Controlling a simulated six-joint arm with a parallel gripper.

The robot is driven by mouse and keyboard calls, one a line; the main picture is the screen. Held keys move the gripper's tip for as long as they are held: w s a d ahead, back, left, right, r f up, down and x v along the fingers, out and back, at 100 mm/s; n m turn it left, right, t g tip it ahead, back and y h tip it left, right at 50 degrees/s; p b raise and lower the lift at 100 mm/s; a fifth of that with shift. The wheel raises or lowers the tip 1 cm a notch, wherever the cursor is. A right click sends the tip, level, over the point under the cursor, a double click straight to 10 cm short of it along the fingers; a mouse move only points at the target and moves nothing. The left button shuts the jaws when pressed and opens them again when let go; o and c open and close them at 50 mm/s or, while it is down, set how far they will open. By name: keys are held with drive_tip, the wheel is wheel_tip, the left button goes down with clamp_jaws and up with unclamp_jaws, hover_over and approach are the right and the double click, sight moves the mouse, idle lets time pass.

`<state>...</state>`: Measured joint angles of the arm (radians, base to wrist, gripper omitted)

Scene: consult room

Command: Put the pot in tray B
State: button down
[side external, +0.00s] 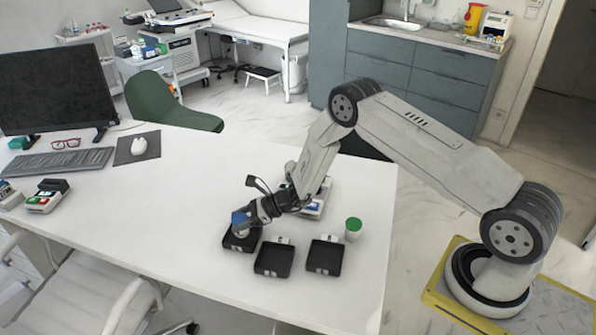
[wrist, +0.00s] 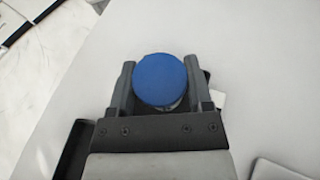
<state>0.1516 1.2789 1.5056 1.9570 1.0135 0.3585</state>
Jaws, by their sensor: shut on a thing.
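A pot with a blue lid (side external: 239,217) is between the fingers of my gripper (side external: 252,212), which is shut on it. In the wrist view the round blue lid (wrist: 161,80) sits between the two fingertips (wrist: 160,84) and hides most of the pot's body. The pot is over or in the left black tray (side external: 235,246); I cannot tell whether it touches the floor. The middle black tray (side external: 272,262) and right black tray (side external: 323,258) look empty. Their labels are too small to read. A second pot with a green lid (side external: 353,228) stands right of the trays.
A light-coloured device (side external: 318,203) stands behind the trays, partly behind my arm. The monitor (side external: 55,88), keyboard (side external: 55,162), red glasses (side external: 66,143) and mouse (side external: 139,146) are at the far left. The white desk (side external: 180,215) is clear left of the trays.

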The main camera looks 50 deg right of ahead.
drive_tip(key=shift+f, duration=1)
drive_tip(key=shift+f, duration=0.15)
unclamp_jaws()
drive_tip(key=shift+r, duration=0.2)
drive_tip(key=v, duration=1.2)
drive_tip(key=shift+s, duration=0.1)
